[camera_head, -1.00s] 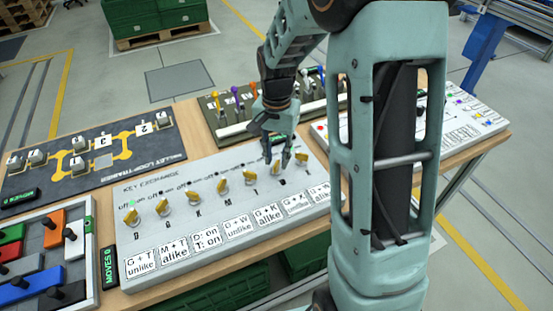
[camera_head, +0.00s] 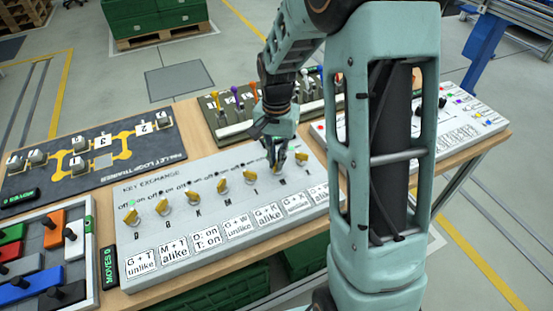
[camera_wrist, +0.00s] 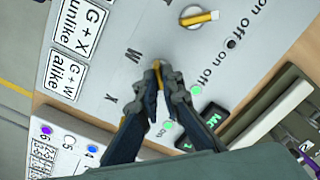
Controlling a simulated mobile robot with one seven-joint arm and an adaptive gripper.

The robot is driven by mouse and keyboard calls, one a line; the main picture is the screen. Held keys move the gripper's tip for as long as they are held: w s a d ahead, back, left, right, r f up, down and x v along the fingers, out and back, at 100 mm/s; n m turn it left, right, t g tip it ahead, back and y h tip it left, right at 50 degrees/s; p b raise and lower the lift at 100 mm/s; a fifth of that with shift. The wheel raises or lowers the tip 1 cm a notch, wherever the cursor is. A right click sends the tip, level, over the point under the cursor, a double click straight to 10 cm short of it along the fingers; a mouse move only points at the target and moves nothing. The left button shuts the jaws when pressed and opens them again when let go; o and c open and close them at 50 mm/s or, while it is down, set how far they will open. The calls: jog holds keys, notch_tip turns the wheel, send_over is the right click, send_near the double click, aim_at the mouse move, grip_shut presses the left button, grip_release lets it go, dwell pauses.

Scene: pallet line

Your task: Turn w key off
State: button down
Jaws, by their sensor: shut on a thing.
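The W key is a small yellow knob on the light grey KEY EXCHANGE panel (camera_head: 175,240), the second from the right in its row. My gripper (camera_head: 277,166) is down at it and mostly covers it in the head view. In the wrist view my gripper (camera_wrist: 158,70) is shut on the W key (camera_wrist: 158,65), beside the letter W. A bit of yellow shows between the fingertips. The T key (camera_wrist: 200,18) is beside it, apart from my fingers. A green lamp (camera_wrist: 196,90) is lit by the W key's on/off marks.
The X key (camera_head: 301,157) is close to my fingers. Cards (camera_head: 240,230) line the panel's front edge. A lever board (camera_head: 232,128) stands just behind, with a small green display (camera_wrist: 214,116) near my gripper. Other boards lie left and right.

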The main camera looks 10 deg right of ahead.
jog(key=n, duration=1)
jog(key=shift+r, duration=0.1)
jog(key=n, duration=0.4)
jog(key=shift+p, duration=0.35)
jog(key=shift+n+p, duration=0.4)
jog(key=shift+n, duration=1.5)
jog(key=c, duration=2.1)
grip_release()
